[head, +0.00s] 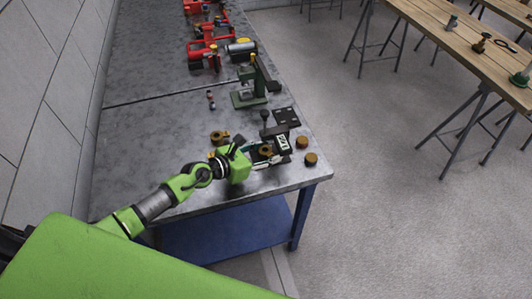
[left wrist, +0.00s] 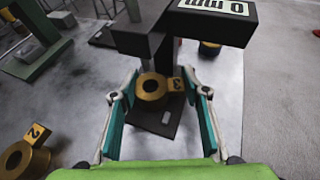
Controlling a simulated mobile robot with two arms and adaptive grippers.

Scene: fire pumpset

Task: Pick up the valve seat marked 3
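The valve seat marked 3 (left wrist: 151,90) is a brass ring with a small tag. It sits on the dark base of a gauge stand (left wrist: 166,118), under its column. My left gripper (left wrist: 159,84) is open, with one finger on each side of the seat and gaps visible between. In the head view the seat (head: 265,149) shows just beyond my left gripper (head: 260,156). A second brass seat, marked 2 (left wrist: 20,160), lies on the bench at the lower left of the wrist view. My right gripper is not in view.
The gauge's display block (left wrist: 213,14) reads 0 mm and overhangs the seat's far right. Two brass pieces (head: 302,142) (head: 310,159) stand near the bench's right edge. A green press (head: 250,93) and red pump parts (head: 203,42) stand farther back.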

